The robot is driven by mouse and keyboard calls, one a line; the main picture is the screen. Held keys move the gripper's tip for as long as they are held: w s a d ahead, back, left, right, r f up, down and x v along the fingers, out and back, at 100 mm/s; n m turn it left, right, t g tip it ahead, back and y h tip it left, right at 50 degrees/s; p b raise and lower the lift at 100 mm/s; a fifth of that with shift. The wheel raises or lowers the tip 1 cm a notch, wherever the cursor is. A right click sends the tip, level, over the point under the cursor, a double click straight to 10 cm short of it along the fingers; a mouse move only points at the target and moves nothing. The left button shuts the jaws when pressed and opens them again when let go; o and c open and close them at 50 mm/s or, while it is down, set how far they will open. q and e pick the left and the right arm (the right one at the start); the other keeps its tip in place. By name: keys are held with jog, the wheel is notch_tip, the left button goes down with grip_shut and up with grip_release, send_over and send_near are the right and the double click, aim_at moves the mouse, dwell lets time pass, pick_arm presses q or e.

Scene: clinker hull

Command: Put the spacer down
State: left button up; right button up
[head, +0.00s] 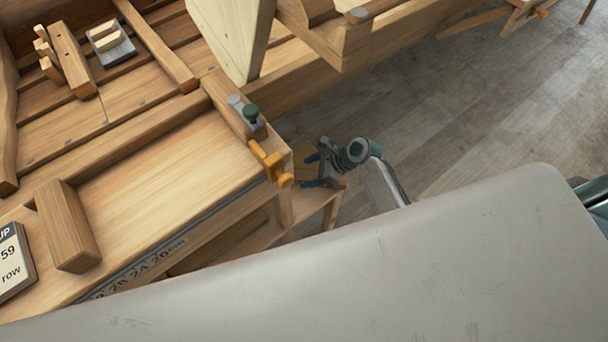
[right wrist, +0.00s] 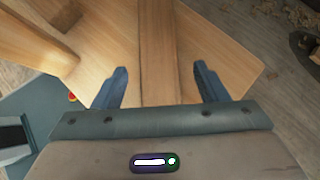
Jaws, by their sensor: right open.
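My right gripper (head: 314,163) is beside the front right corner of the bench, low over a small wooden stand. In the right wrist view its two blue-grey fingers (right wrist: 161,70) are spread apart. A plain wooden strip (right wrist: 158,40), which looks like the spacer, runs between the fingers with a gap on each side. It seems to lie on a wider wooden board (right wrist: 215,60); whether it rests flat on it I cannot tell. In the head view the gripper partly hides the wood there (head: 303,158). My left gripper is not in view.
The bench (head: 170,150) carries a wooden block (head: 68,225), a sign (head: 14,260) and an orange clamp (head: 270,162) at its corner. A pale upright board (head: 230,35) stands behind. Open floor (head: 450,120) lies to the right.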

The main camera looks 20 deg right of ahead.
aim_at(305, 174)
jog(key=shift+x, duration=1.5)
jog(key=shift+s, duration=0.1)
jog(key=c, duration=1.2)
jog(key=shift+c, duration=0.7)
jog(key=shift+r, duration=0.1)
